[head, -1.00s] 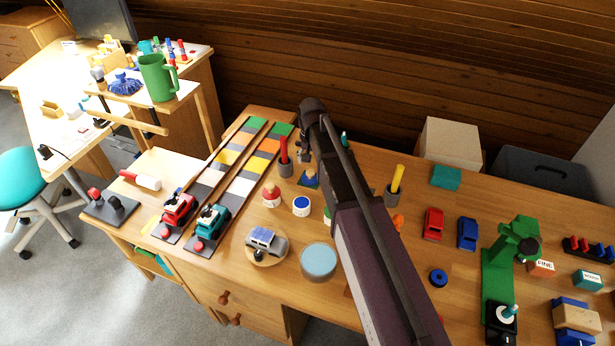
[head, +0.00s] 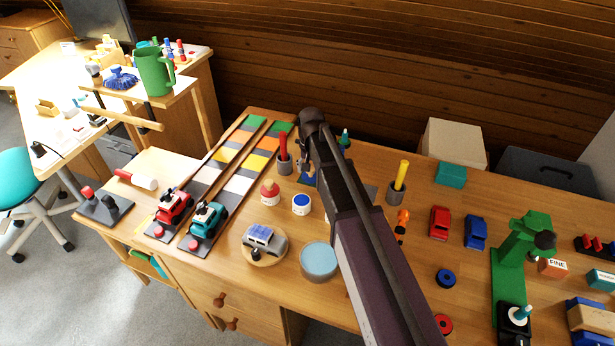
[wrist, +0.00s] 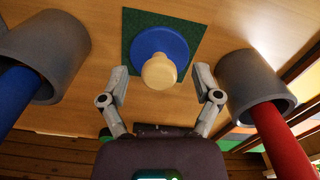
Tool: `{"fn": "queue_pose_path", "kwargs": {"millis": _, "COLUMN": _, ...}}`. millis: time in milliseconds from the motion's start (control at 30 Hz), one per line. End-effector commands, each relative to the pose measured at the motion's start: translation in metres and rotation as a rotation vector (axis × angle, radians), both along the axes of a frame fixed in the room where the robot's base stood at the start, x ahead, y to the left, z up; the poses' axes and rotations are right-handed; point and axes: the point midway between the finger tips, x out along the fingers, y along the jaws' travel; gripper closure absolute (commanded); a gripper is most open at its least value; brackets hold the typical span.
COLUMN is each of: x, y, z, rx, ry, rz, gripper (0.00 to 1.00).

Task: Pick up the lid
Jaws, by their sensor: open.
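The lid (wrist: 160,48) is a round blue disc with a pale wooden knob on top. It lies on a dark green square (wrist: 133,22) on the wooden bench. My gripper (wrist: 162,88) is open, its two fingers apart on the left and right, just short of the knob in the wrist view. Nothing is between the fingers. In the head view my arm hides most of this spot, and only a bit of blue shows beside it.
Grey cups holding a blue stick (wrist: 48,52) and a red stick (wrist: 258,80) flank my gripper closely. In the head view, paint pots (head: 301,204), a toy car on a round stand (head: 264,241) and a striped track (head: 240,180) lie to the left.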

Motion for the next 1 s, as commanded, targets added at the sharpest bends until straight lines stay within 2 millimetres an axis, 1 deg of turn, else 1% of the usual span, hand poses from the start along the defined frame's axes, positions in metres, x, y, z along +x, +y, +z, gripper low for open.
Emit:
{"fn": "queue_pose_path", "kwargs": {"millis": 500, "x": 0.0001, "y": -0.0002, "z": 0.0003, "rx": 0.000, "ry": 0.000, "rz": 0.000, "gripper": 0.19}}
{"fn": "queue_pose_path", "kwargs": {"millis": 533, "x": 0.0001, "y": -0.0002, "z": 0.0003, "rx": 0.000, "ry": 0.000, "rz": 0.000, "gripper": 0.24}}
{"fn": "queue_pose_path", "kwargs": {"millis": 567, "x": 0.0001, "y": -0.0002, "z": 0.0003, "rx": 0.000, "ry": 0.000, "rz": 0.000, "gripper": 0.33}}
{"fn": "queue_pose_path", "kwargs": {"millis": 600, "x": 0.0001, "y": -0.0002, "z": 0.0003, "rx": 0.000, "ry": 0.000, "rz": 0.000, "gripper": 0.45}}
{"fn": "queue_pose_path", "kwargs": {"millis": 667, "x": 0.0001, "y": -0.0002, "z": 0.0003, "rx": 0.000, "ry": 0.000, "rz": 0.000, "gripper": 0.63}}
{"fn": "queue_pose_path", "kwargs": {"millis": 700, "x": 0.0001, "y": -0.0002, "z": 0.0003, "rx": 0.000, "ry": 0.000, "rz": 0.000, "gripper": 0.75}}
{"fn": "queue_pose_path", "kwargs": {"millis": 767, "x": 0.0001, "y": -0.0002, "z": 0.0003, "rx": 0.000, "ry": 0.000, "rz": 0.000, "gripper": 0.92}}
{"fn": "queue_pose_path", "kwargs": {"millis": 1000, "x": 0.0001, "y": -0.0002, "z": 0.0002, "rx": 0.000, "ry": 0.000, "rz": 0.000, "gripper": 0.93}}
